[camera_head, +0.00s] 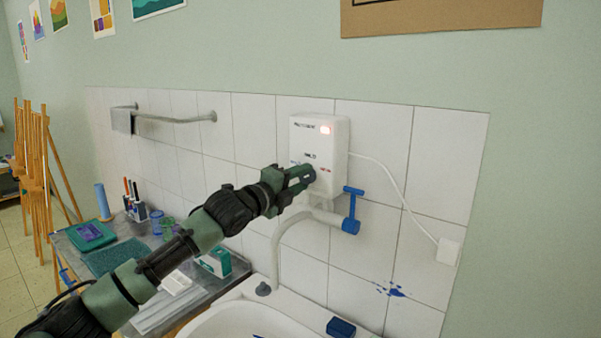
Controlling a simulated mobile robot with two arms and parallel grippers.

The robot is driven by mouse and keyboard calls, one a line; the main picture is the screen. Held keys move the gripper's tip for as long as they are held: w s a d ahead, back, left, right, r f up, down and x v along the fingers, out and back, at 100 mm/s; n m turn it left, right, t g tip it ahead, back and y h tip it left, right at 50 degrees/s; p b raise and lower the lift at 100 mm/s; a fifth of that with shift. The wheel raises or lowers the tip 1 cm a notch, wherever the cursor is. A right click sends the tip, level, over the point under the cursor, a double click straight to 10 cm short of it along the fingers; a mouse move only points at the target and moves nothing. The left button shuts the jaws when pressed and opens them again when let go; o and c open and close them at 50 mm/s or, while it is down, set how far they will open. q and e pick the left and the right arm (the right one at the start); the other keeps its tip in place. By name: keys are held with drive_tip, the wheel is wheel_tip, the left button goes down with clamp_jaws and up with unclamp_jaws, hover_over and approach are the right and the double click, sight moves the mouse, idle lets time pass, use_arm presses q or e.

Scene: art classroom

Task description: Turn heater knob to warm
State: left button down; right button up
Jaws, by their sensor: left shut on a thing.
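The white water heater (324,135) hangs on the tiled wall, with a lit red light near its top right. Small blue and red marks show on its lower front. My left gripper (307,176) is at the lower front of the heater, shut on the knob there. The fingers hide most of the knob, so its pointer cannot be read. My right gripper is not in view.
A blue-handled valve (351,212) and pipe sit just below the heater. A white cable (385,180) runs right to a wall box (448,251). Below are a white sink (262,318) and a cluttered side counter (150,262). Easels (38,170) stand far left.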

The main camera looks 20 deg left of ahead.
use_arm(q)
drive_tip(key=shift+f, duration=0.2)
idle(0.4)
drive_tip(key=c, duration=0.9)
unclamp_jaws()
drive_tip(key=shift+r, duration=0.15)
drive_tip(key=b+v, duration=0.2)
drive_tip(key=v, duration=0.4)
drive_tip(key=shift+s+a, duration=0.15)
drive_tip(key=shift+s, duration=0.25)
drive_tip(key=shift+s+a+b, duration=0.1)
drive_tip(key=shift+s+b, duration=0.2)
drive_tip(key=shift+s, duration=0.2)
